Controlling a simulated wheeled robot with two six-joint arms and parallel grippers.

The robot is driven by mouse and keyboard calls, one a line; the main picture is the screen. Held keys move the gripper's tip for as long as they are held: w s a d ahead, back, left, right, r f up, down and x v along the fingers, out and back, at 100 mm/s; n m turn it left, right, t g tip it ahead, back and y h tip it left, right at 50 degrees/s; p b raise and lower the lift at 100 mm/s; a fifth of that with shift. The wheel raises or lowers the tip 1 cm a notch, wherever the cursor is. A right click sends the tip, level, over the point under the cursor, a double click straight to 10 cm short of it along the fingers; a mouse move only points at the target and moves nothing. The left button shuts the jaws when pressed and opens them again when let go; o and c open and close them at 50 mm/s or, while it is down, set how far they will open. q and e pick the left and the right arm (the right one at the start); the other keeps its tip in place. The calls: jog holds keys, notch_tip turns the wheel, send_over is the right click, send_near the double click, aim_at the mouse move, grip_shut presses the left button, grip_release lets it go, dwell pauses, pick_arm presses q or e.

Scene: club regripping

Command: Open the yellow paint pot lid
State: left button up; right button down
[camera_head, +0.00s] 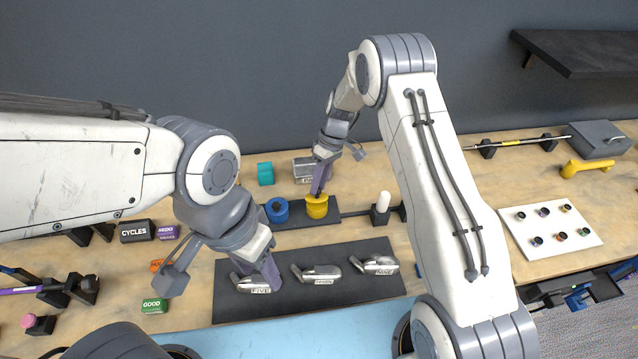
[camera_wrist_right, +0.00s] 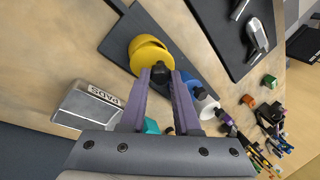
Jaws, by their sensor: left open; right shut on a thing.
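The yellow paint pot (camera_head: 317,210) stands on a dark tray in the head view, just right of a blue pot. My right gripper (camera_head: 318,192) comes down on its top from above. In the right wrist view, the purple fingers of my right gripper (camera_wrist_right: 160,76) are shut on a small dark knob at the yellow lid (camera_wrist_right: 149,60). The yellow pot shows as stacked round edges there; I cannot tell whether the lid is apart from the pot. My left gripper (camera_head: 268,276) is open over the front dark mat, close to the club head labelled FIVE (camera_head: 258,286).
The blue pot (camera_head: 277,207) is close beside the yellow one. A grey box (camera_head: 303,170) and a teal block (camera_head: 265,173) stand behind. More club heads (camera_head: 318,273) lie on the front mat (camera_head: 340,300). A white board (camera_head: 549,230) with small cups is at right.

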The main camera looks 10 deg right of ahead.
jog(key=shift+w+r+g+b, duration=0.1)
jog(key=shift+w+g+b, duration=0.2)
jog(key=shift+w+g, duration=0.25)
jog(key=c, duration=0.6)
grip_release()
jog(key=shift+r, duration=0.1)
jog(key=shift+w+d+r, duration=0.1)
jog(key=shift+r, duration=0.1)
jog(key=shift+b+v, duration=1.9)
jog(key=shift+v, duration=3)
